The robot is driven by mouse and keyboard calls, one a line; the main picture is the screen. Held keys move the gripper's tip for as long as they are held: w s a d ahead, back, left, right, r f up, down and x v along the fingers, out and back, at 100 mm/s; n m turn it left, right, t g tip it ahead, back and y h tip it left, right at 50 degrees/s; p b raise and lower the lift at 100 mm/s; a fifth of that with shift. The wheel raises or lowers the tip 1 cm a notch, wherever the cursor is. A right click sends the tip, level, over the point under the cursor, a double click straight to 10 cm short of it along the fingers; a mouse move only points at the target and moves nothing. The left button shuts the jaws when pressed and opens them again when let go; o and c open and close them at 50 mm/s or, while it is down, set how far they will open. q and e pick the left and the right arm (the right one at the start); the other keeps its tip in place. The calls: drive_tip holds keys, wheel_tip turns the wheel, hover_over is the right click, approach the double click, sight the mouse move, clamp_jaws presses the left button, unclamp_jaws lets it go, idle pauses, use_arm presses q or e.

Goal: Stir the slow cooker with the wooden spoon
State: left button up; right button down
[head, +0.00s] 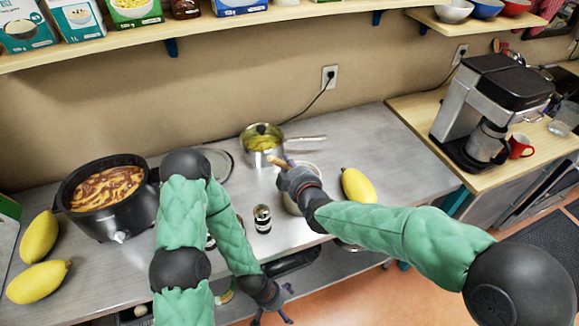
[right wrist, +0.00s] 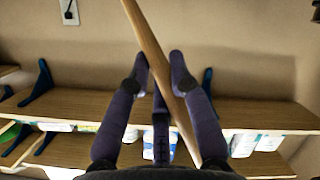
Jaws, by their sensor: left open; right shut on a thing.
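The slow cooker (head: 142,213) is a dark pot at the left of the grey counter. It is uncovered, with a swirled red-brown stew (head: 105,187) inside. My right gripper (head: 284,172) is over the middle of the counter, right of the cooker. It is shut on the wooden spoon (head: 276,161), whose handle runs slantwise between the fingers (right wrist: 160,80) in the right wrist view (right wrist: 150,40). I cannot tell where the spoon's bowl end is. My left gripper (head: 272,314) is open and empty, low by the counter's front edge.
A light container (head: 291,205), partly hidden, stands below my right gripper. A saucepan (head: 262,154) is behind it and a yellow fruit (head: 358,186) to its right. A small jar (head: 262,218) stands in front. A glass lid (head: 222,163) lies behind my left arm. A shelf (head: 220,30) runs above.

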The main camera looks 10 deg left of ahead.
drive_tip(key=shift+r+p, duration=3.9)
drive_tip(key=shift+r, duration=0.9)
drive_tip(key=shift+f, duration=0.1)
